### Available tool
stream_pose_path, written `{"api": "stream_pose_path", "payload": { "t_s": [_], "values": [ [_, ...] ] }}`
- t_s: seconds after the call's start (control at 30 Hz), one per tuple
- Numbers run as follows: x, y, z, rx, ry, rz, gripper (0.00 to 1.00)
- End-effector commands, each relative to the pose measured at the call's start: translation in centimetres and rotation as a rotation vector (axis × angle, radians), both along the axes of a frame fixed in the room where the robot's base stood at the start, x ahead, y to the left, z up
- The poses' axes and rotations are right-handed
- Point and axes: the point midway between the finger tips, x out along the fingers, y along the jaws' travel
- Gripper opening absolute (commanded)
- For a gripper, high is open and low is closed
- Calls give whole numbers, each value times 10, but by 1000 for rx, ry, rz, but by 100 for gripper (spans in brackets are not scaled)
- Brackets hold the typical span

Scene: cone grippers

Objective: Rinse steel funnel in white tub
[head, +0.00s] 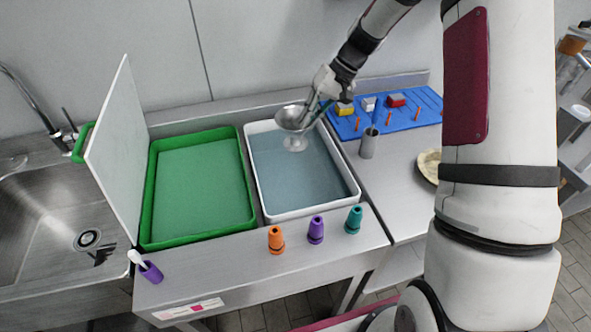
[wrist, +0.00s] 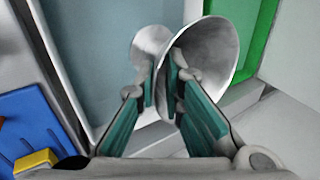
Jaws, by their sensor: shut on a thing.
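The steel funnel (head: 290,117) is held above the far part of the white tub (head: 355,186), which holds blue-grey water. My gripper (head: 312,110) is shut on the funnel's rim side from the right. In the wrist view the funnel's grey cone (wrist: 220,45) shows close up, between and beyond the green finger pads of my gripper (wrist: 165,92). I cannot tell whether the funnel touches the water.
A green tub (head: 246,178) stands left of the white one, with an upright white board (head: 112,150) beside it. A blue mat (head: 425,103) and grey cup (head: 369,145) are right.

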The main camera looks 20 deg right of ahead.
Motion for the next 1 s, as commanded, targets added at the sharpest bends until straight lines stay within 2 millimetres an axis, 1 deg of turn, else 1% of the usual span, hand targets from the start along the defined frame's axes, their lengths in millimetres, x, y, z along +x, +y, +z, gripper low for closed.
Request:
{"api": "stream_pose_path", "payload": {
  "t_s": [0.33,0.8,1.0],
  "values": [
    [0,0,3,0,-1,0,0],
    [0,0,39,0,-2,-1,0],
    [0,0,40,0,-1,-1,0]
  ]
}}
